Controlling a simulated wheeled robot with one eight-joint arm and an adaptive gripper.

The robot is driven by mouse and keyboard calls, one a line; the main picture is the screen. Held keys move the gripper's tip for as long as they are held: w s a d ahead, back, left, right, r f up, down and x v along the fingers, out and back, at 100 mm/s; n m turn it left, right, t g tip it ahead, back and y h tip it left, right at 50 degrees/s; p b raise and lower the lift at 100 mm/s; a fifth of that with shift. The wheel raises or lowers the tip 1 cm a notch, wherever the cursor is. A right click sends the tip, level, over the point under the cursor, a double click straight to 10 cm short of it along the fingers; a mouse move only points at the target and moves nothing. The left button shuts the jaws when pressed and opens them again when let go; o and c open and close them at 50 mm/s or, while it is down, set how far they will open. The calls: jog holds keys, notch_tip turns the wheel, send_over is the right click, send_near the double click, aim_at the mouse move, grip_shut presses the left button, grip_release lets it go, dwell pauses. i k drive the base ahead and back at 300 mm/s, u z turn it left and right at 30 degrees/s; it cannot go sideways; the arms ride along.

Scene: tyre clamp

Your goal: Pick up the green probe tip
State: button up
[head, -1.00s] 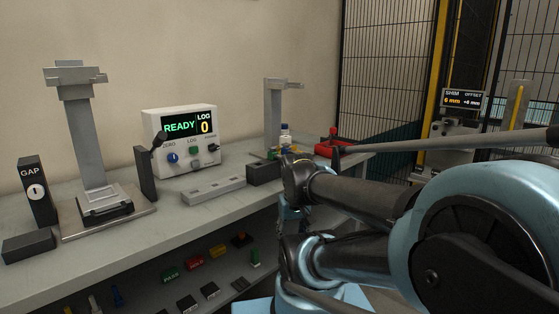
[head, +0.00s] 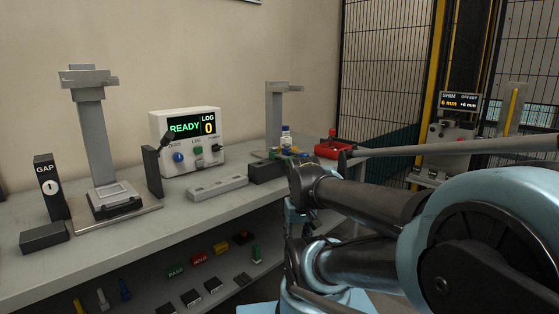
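A small green upright peg (head: 256,253), which looks like the green probe tip, stands on the lower shelf beneath the bench, in the middle of the head view. A yellow peg (head: 80,305), a white peg (head: 102,299) and a blue peg (head: 124,289) stand on the same shelf at lower left. My arm fills the lower right of the view, to the right of the green peg. I cannot make out my gripper's fingers, so nothing shows of what it holds.
Several coloured blocks, including a green PASS block (head: 175,271) and a red HOLD block (head: 199,260), lie on the shelf. The bench top (head: 130,240) overhangs it. A READY display box (head: 186,143) and grey stands are above. A mesh fence (head: 385,70) stands behind right.

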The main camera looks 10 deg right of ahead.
aim_at(274, 155)
jog(key=k, duration=0.35)
jog(key=u, duration=1.1)
jog(key=k, duration=1.95)
jog(key=z, duration=0.65)
jog(key=i, duration=1)
jog(key=u, duration=0.1)
